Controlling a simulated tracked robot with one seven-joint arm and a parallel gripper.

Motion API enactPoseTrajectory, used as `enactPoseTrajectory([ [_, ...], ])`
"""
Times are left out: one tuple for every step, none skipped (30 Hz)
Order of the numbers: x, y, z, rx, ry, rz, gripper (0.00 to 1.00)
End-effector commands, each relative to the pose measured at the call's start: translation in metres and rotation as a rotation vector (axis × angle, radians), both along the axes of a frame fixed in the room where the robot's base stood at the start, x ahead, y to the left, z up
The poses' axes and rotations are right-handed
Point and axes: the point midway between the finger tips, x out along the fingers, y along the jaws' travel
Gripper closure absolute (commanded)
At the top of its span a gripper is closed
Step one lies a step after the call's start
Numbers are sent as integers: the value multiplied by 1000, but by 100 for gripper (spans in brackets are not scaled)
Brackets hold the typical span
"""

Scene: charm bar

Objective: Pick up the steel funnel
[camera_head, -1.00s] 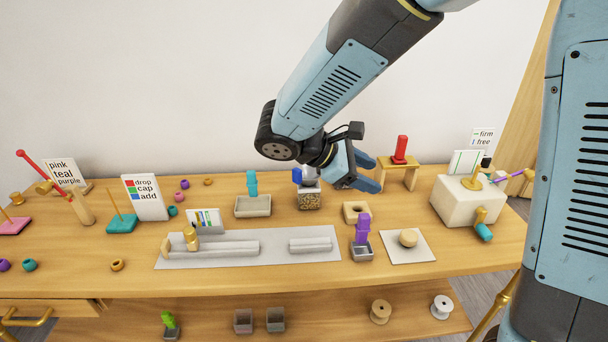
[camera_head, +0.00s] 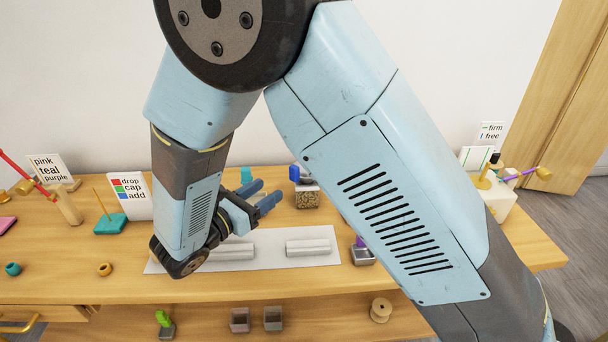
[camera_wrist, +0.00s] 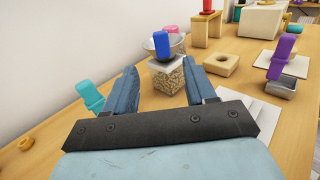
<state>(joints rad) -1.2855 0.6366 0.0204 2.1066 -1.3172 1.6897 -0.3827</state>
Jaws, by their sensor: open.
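A shiny steel, bowl-shaped rim, likely the steel funnel (camera_wrist: 179,44), shows in the wrist view behind a blue block (camera_wrist: 161,44). Its lower part is hidden by the block and a clear box of tan pellets (camera_wrist: 169,86). The blue block stands on the white top of this box. My gripper (camera_wrist: 164,68) is open and empty, its two blue fingers pointing toward the box, which lies beyond and between the tips. In the head view my gripper (camera_head: 268,193) is left of the pellet box (camera_head: 307,199) and apart from it.
A teal piece (camera_wrist: 89,95) stands close to the left finger. A wooden ring block (camera_wrist: 221,64), a purple piece in a grey tray (camera_wrist: 276,87) and a red cylinder on a wooden stand (camera_wrist: 206,30) are to the right. My arm hides the table's right-middle in the head view.

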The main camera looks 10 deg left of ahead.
Motion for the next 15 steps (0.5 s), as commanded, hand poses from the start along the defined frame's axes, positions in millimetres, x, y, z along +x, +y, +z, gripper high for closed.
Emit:
enactPoseTrajectory([
  [8, -6, 1, -1, -1, -3, 45],
  [12, -8, 1, -1, -1, -3, 45],
  [18, -11, 0, -1, -1, -1, 45],
  [22, -14, 0, 0, 0, 0, 45],
  [26, -17, 0, 0, 0, 0, 45],
  [32, -20, 0, 0, 0, -1, 45],
  [35, -22, 1, 0, 0, -1, 45],
  [39, -24, 1, 1, -1, 0, 45],
  [42, -26, 1, 1, -1, 1, 45],
  [44, -27, 1, 1, 0, 1, 45],
  [46, -28, 1, 1, 0, 1, 45],
  [48, -30, 1, 1, 0, 1, 45],
  [49, -30, 1, 1, 0, 1, 45],
  [50, -31, 1, 1, 0, 2, 45],
  [51, -31, 1, 1, 0, 2, 45],
])
